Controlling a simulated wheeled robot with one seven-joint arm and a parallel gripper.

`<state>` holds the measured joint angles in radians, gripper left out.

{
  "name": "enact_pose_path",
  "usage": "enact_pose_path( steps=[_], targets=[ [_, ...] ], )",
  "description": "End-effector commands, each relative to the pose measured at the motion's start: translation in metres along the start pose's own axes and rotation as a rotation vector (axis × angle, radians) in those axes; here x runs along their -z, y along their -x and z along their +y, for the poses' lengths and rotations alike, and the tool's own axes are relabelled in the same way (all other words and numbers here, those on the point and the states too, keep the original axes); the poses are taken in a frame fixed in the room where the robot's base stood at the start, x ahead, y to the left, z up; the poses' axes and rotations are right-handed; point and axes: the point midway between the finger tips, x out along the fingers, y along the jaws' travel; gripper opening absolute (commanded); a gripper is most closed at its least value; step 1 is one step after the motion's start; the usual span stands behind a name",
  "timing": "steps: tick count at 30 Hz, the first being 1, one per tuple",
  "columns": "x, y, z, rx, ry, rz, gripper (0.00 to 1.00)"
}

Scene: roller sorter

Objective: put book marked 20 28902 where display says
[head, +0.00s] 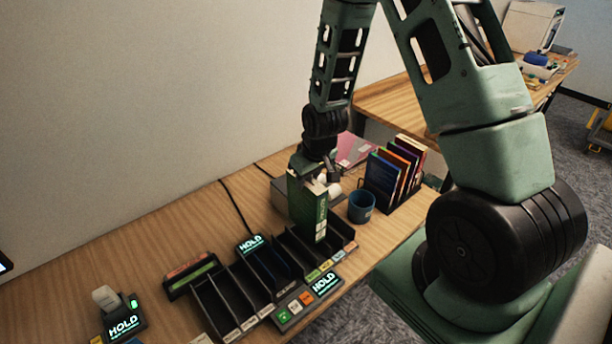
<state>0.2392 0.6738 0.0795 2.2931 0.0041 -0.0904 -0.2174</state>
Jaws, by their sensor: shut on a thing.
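A green book (308,208) with a pale label on its spine stands upright in my gripper (318,177). My gripper is shut on its upper part, and the label's number is too small to read. The book is at the right part of a black slotted sorter (207,302); I cannot tell whether its lower end is in a slot or above it. A display at the sorter's back (252,244) reads HOLD. A display at its front right (325,282) and one on a device at the lower left (123,325) also read HOLD.
A blue mug (361,207) and a black holder with several upright books (398,172) stand right of the sorter. A grey box is partly hidden behind the green book. A small dark tray (190,275) lies left of the sorter. Bare wood (165,240) shows along the wall.

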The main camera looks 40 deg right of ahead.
Motion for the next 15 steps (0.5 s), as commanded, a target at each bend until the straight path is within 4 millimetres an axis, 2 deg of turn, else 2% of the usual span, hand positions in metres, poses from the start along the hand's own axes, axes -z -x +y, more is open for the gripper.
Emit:
enact_pose_path(
  steps=[8,15],
  targets=[
    [-0.005,-0.017,0.0,0.0,0.0,0.0,0.0],
    [-0.012,-0.042,0.0,0.0,0.0,0.0,0.0]
  ],
)
